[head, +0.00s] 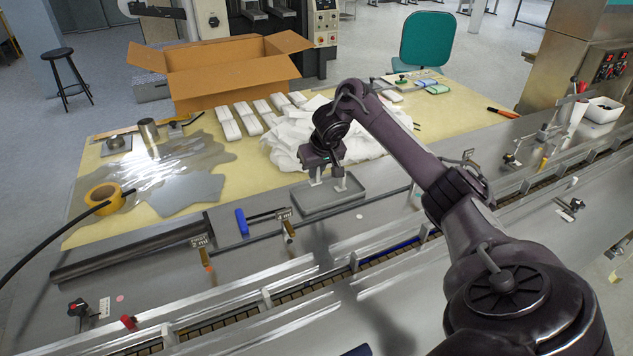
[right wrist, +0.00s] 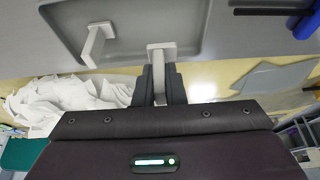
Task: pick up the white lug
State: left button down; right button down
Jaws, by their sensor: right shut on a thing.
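A white lug (right wrist: 159,62), a pale bent piece, is between the fingers of my right gripper (right wrist: 160,85), which is shut on it. In the head view the gripper (head: 323,168) is over the back left part of a shallow grey tray (head: 345,203), and the held lug shows below it (head: 314,177). I cannot tell whether this lug touches the tray. A second white lug (right wrist: 97,42) stands inside the tray, apart from the gripper; it also shows in the head view (head: 340,184). My left gripper is not in view.
Crumpled white sheets (head: 288,143) lie just behind the tray. A blue block (head: 242,222) and a dark bar (head: 130,248) lie to its left. A long conveyor channel (head: 300,293) with metal rails runs in front. An open cardboard box (head: 230,75) stands behind the table.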

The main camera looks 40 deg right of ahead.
notch_tip(320, 180, up, 15)
jog(key=p, duration=0.9)
jog(key=shift+f, duration=0.15)
